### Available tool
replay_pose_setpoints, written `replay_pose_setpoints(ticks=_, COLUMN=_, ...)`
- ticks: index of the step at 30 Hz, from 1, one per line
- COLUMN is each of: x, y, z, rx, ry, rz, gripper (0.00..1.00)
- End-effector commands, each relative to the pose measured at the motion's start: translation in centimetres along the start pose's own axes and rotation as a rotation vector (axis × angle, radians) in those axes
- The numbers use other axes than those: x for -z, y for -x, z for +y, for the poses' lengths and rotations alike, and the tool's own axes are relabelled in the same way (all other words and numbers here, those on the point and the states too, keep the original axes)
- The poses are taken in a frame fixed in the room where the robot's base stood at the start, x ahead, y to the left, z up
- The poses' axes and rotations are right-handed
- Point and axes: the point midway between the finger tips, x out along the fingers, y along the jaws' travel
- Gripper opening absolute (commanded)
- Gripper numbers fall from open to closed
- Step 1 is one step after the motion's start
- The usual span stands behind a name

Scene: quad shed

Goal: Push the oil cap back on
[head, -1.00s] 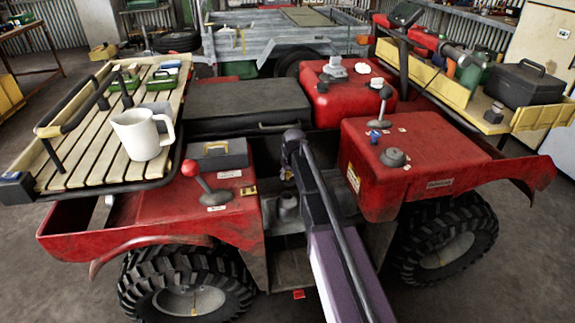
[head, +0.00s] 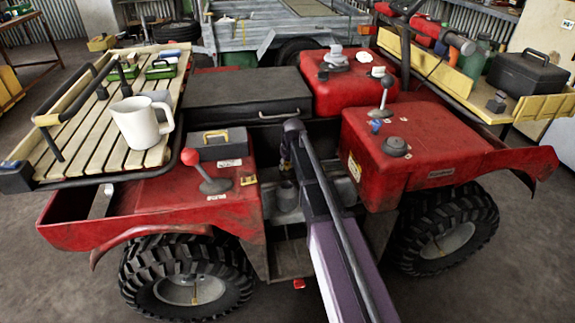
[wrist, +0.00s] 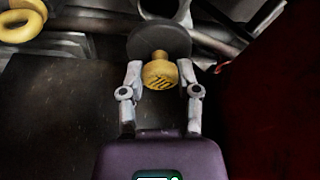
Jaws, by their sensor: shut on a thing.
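The oil cap (wrist: 160,74) has a yellow ribbed knob on a short stem, with a dark round disc beyond it. In the wrist view my gripper (wrist: 160,69) has one finger on each side of the yellow knob and is shut on it. A dark round opening (wrist: 163,7) of a grey neck shows just beyond the disc, partly hidden by it. I cannot tell whether the cap touches the neck. In the head view a grey filler neck (head: 286,193) stands in the engine bay, and my arm hides most of the gripper above it.
The red bodywork (head: 410,150) with levers stands close on the right of the bay. A red-knobbed lever (head: 207,180) is on the left fender. A yellow ring (wrist: 20,25) lies at the wrist view's upper left. A white mug (head: 135,122) stands on the slatted rack.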

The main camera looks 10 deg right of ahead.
Motion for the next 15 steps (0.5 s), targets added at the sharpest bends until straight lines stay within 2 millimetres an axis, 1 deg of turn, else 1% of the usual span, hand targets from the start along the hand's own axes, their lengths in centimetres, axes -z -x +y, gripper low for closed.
replay_pose_setpoints(ticks=1, x=-0.2, y=-0.7, z=0.0, rx=0.000, ry=0.000, rz=0.000, gripper=0.00)
replay_pose_setpoints(ticks=15, x=-1.1, y=-3.8, z=0.1, rx=0.000, ry=-0.001, rz=0.000, gripper=0.00)
